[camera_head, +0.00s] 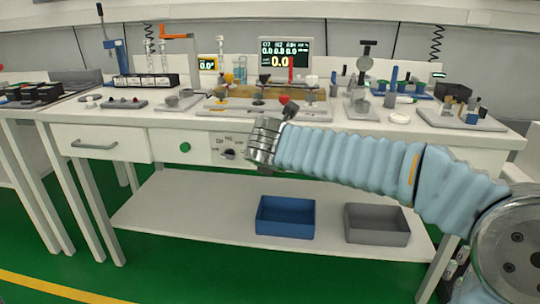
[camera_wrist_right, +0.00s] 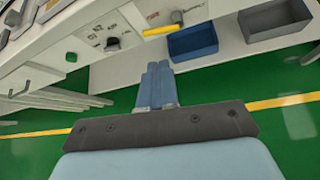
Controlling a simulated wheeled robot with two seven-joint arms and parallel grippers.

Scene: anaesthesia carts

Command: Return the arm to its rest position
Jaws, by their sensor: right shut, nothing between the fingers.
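My right arm (camera_head: 350,162) comes in from the right of the head view in a pale blue ribbed sleeve. It reaches across the front of the white workbench to a metal wrist (camera_head: 263,142). The gripper's fingers are not clearly visible there. In the right wrist view my right gripper (camera_wrist_right: 157,68) shows as two blue fingers, shut together and empty. They point towards the bench front, and no contact with it can be seen. My left arm and gripper are not in view.
The bench front has a drawer handle (camera_head: 94,145), a green knob (camera_head: 185,147) and a dark knob (camera_head: 229,154) close to my wrist. Instruments and a monitor (camera_head: 285,52) crowd the top. A blue bin (camera_head: 286,218) and a grey bin (camera_head: 377,224) sit on the lower shelf.

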